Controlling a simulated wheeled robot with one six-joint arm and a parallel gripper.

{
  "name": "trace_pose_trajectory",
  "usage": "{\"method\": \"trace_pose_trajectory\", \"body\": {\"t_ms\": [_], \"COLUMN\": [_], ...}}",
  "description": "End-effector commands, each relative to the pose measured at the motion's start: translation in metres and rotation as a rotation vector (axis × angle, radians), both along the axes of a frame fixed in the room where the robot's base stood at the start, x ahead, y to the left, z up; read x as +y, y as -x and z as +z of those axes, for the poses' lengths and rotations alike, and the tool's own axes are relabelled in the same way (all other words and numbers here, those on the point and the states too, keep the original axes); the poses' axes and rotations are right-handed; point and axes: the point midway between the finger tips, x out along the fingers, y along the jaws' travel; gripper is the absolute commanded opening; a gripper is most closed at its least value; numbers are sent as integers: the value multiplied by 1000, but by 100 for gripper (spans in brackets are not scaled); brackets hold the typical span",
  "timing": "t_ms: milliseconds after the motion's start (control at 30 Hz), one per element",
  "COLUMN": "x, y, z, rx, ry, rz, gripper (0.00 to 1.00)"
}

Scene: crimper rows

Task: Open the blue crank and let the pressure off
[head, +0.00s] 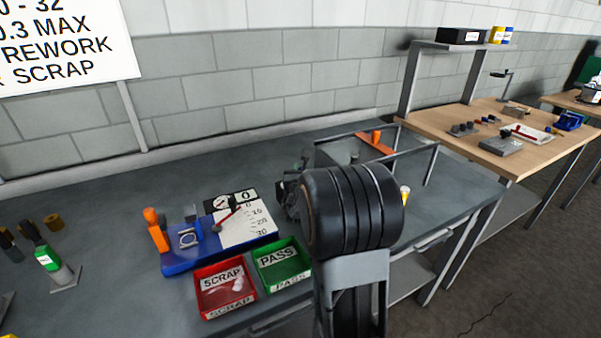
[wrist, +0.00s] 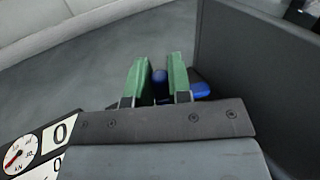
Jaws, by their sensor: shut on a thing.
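In the wrist view my gripper (wrist: 160,78) has its two green fingers closed on a blue knob (wrist: 161,88), which looks like part of the blue crank. More blue (wrist: 199,90) shows just right of the right finger. In the head view my dark arm hides the fingers and the crank. The blue test fixture (head: 208,253) stands on the bench left of my arm, with an orange handle (head: 155,228), a round gauge (head: 222,203), and a red pointer (head: 228,217) on a white scale. The gauge also shows in the wrist view (wrist: 20,152), beside a "0" sign.
A red SCRAP tray (head: 225,290) and a green PASS tray (head: 283,264) sit in front of the fixture. A grey frame with an orange piece (head: 376,143) stands behind my arm. A dark panel (wrist: 245,70) rises close right of my fingers. The bench's left-back area is clear.

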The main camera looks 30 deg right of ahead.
Motion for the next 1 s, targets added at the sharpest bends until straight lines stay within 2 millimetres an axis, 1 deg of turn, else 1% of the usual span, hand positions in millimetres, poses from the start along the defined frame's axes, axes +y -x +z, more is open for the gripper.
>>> {"method": "trace_pose_trajectory", "body": {"t_ms": [167,200,400,433,667,767,867,1000], "x": [-1,-1,0,0,1,4,11,28], "y": [0,0,0,0,0,4,15,39], "z": [2,2,1,1,1,1,1,1], "rx": [-3,-3,-2,-2,-2,-2,-3,-4], "ry": [2,2,0,0,0,0,0,1], "rz": [-2,-2,-1,-1,0,0,0,1], "gripper": [0,22,41,42,42,42,42,42]}}
